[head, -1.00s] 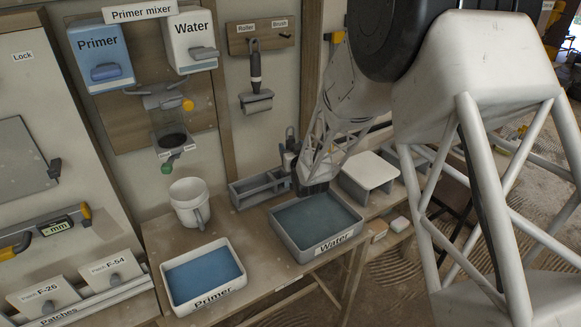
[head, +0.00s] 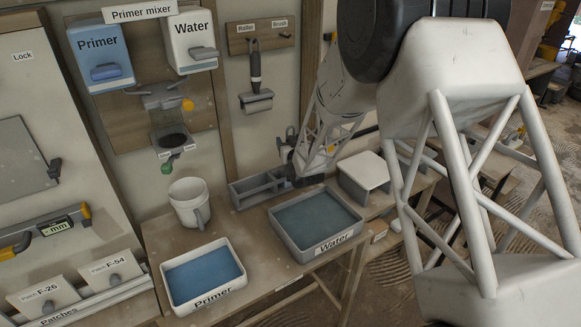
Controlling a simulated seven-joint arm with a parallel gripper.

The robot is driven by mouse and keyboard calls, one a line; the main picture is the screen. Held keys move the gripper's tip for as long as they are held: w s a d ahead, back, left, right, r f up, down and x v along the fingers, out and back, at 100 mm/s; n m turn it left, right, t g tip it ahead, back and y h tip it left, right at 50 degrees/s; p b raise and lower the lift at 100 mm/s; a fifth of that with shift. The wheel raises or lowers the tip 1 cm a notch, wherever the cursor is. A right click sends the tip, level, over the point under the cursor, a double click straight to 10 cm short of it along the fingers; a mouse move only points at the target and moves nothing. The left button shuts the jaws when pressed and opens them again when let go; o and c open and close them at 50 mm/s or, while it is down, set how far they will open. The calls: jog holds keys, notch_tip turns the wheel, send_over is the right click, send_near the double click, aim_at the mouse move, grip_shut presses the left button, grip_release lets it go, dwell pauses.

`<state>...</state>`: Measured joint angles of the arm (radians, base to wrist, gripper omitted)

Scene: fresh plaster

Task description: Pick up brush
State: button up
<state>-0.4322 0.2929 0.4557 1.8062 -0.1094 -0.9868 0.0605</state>
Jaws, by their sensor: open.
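I cannot make out a brush in the head view. The peg under the Brush label (head: 280,22) on the wall board holds nothing; a roller (head: 256,85) hangs beside it under the Roller label. My gripper (head: 301,181) is low at the back of the worktable, between the grey compartment holder (head: 248,192) and the far edge of the Water tray (head: 318,217). My arm and the tool end partly cover that spot. The fingers are small and dark, and nothing is visibly held between them.
A Primer tray (head: 205,275) and a white mug (head: 188,203) stand on the worktable's left. A small white stand (head: 364,170) is right of my gripper. The primer mixer (head: 165,100) is on the wall. Bare tabletop (head: 255,240) lies between the trays.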

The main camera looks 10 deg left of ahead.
jog(key=shift+c, duration=0.5)
jog(key=c, duration=0.9)
jog(key=shift+r, duration=0.15)
jog(key=shift+r, duration=4.85)
jog(key=v, duration=1.5)
jog(key=d+v, duration=0.1)
jog(key=v, duration=0.6)
jog(key=shift+w+d, duration=0.1)
jog(key=shift+d, duration=0.2)
